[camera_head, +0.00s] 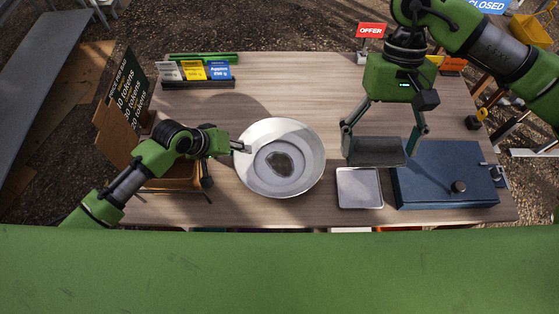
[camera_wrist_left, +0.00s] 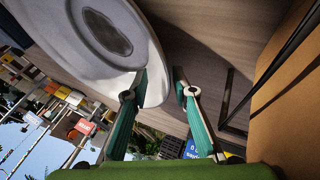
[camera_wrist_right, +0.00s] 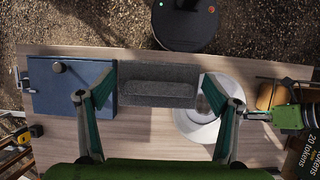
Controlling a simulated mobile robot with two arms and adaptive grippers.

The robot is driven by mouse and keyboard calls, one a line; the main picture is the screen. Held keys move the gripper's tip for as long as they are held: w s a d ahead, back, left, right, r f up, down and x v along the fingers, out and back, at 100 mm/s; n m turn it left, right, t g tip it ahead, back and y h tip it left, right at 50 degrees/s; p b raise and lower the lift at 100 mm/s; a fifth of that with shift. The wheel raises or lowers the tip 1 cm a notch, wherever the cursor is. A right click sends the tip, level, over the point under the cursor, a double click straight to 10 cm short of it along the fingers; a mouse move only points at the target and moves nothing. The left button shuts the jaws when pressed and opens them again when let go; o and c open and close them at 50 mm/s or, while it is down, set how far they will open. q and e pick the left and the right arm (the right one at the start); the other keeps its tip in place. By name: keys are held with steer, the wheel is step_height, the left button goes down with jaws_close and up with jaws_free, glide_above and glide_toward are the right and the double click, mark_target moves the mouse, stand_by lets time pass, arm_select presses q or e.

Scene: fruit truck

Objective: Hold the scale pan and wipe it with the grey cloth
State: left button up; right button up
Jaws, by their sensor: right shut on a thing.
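The scale pan (camera_head: 305,170) is a round, shallow, pale metal dish on the wooden table, with a dark patch (camera_head: 280,164) at its centre. My left gripper (camera_head: 241,147) is at the pan's left rim. In the left wrist view its fingertips (camera_wrist_left: 159,73) are apart, with the rim reaching into the gap; firm contact is not clear. The grey cloth (camera_wrist_right: 158,84) is a thick folded pad. My right gripper (camera_head: 386,142) is shut on its two ends and holds it above the table, right of the pan, over the far edge of a small metal tray.
The small square metal tray (camera_head: 359,190) lies right of the pan. A blue box (camera_head: 435,180) with a dark knob stands further right. A card holder (camera_head: 199,84) is at the back left, and a dark price board (camera_head: 125,95) at the left. The table's back middle is clear.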

arm_select(q)
steer(key=v, duration=1)
steer(key=shift+a+r, duration=0.2)
steer(key=shift+s, duration=0.25)
arm_select(e)
steer(key=shift+s, duration=0.1)
